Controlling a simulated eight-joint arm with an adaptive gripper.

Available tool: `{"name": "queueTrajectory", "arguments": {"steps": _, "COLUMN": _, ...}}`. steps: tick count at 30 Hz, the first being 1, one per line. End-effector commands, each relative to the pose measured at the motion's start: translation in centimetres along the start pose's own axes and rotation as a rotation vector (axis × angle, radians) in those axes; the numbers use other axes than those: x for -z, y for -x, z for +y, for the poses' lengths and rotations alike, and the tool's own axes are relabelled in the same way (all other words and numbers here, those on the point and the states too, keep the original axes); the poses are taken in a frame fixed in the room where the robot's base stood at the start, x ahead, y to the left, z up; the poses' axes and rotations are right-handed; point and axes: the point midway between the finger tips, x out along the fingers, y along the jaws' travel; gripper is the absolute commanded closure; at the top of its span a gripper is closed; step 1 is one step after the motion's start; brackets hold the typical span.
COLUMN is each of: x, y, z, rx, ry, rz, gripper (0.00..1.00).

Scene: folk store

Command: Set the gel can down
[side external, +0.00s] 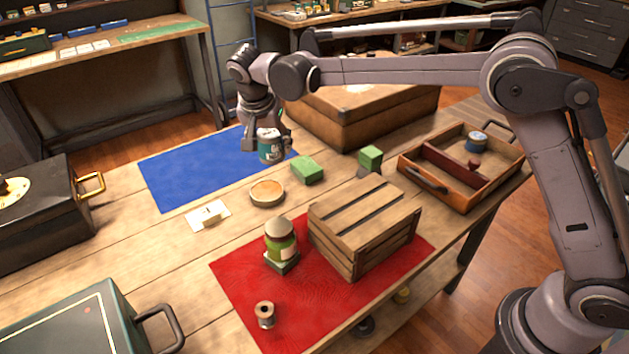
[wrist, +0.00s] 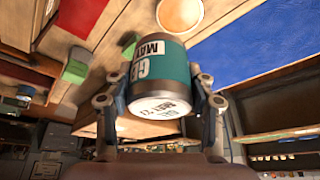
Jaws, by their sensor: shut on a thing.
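The gel can (side external: 269,147) is a teal can with a silver end and a white label. In the wrist view the gel can (wrist: 160,75) sits between my two fingers, with lettering on its label and its end. My gripper (side external: 266,143) is shut on it, near the right part of the blue mat (side external: 185,172). In the wrist view my gripper (wrist: 160,103) has one finger on each side of the can. The can looks held above the table, but its exact height is hard to tell.
Close by are green blocks (side external: 307,170), a round wooden dish (side external: 267,192) and a large brown case (side external: 350,112). A slatted crate (side external: 365,222) and a green jar (side external: 281,245) stand on the red mat (side external: 240,285). A divided tray (side external: 500,165) is at right. The blue mat's left part is clear.

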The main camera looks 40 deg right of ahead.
Motion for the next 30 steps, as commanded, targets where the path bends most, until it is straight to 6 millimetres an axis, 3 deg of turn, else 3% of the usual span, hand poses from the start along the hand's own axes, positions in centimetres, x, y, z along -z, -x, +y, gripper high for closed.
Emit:
{"name": "queueTrajectory", "arguments": {"steps": 1, "x": -2.3, "y": 1.0, "z": -1.2, "rx": 0.016, "ry": 0.040, "rz": 0.000, "gripper": 0.81}}
{"name": "queueTrajectory", "arguments": {"steps": 6, "x": -9.1, "y": 3.8, "z": -4.1, "rx": 0.063, "ry": 0.152, "rz": 0.000, "gripper": 0.81}}
{"name": "queueTrajectory", "arguments": {"steps": 12, "x": -16.7, "y": 7.0, "z": -6.1, "rx": 0.114, "ry": 0.273, "rz": 0.001, "gripper": 0.81}}
{"name": "queueTrajectory", "arguments": {"steps": 15, "x": -19.5, "y": 8.1, "z": -6.6, "rx": 0.132, "ry": 0.318, "rz": 0.001, "gripper": 0.81}}
{"name": "queueTrajectory", "arguments": {"steps": 23, "x": -24.6, "y": 10.2, "z": -7.0, "rx": 0.165, "ry": 0.397, "rz": 0.001, "gripper": 0.81}}
{"name": "queueTrajectory", "arguments": {"steps": 30, "x": -25.7, "y": 7.3, "z": -7.0, "rx": 0.164, "ry": 0.396, "rz": 0.001, "gripper": 0.81}}
